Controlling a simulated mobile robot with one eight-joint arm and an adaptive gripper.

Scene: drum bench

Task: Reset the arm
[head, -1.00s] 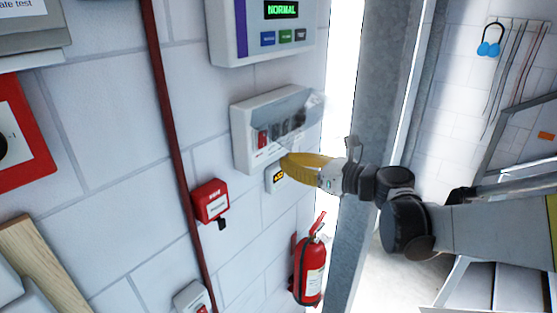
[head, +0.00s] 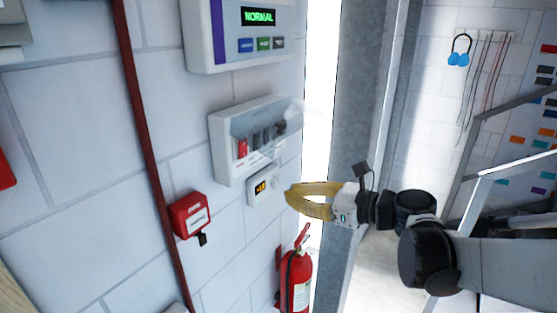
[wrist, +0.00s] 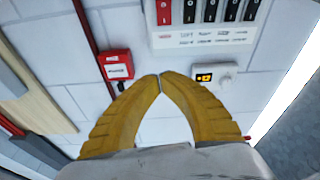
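My gripper (head: 290,196) has yellow fingers and sits at the end of my arm, in front of the white wall. In the wrist view its two fingertips (wrist: 159,78) meet, with nothing seen between them. The fingers are apart from the wall devices. A white switch box (head: 225,150) with a red switch, several dark switches and a clear cover is up and left of the gripper. A small unit with an orange display (head: 260,187) is just left of the fingertips, below the box.
A red call point (head: 190,215) and red pipe (head: 143,130) are on the wall at left. A panel reading NORMAL (head: 240,35) is above. A red extinguisher (head: 296,280) stands below the gripper. A grey steel post (head: 360,100) rises behind the arm.

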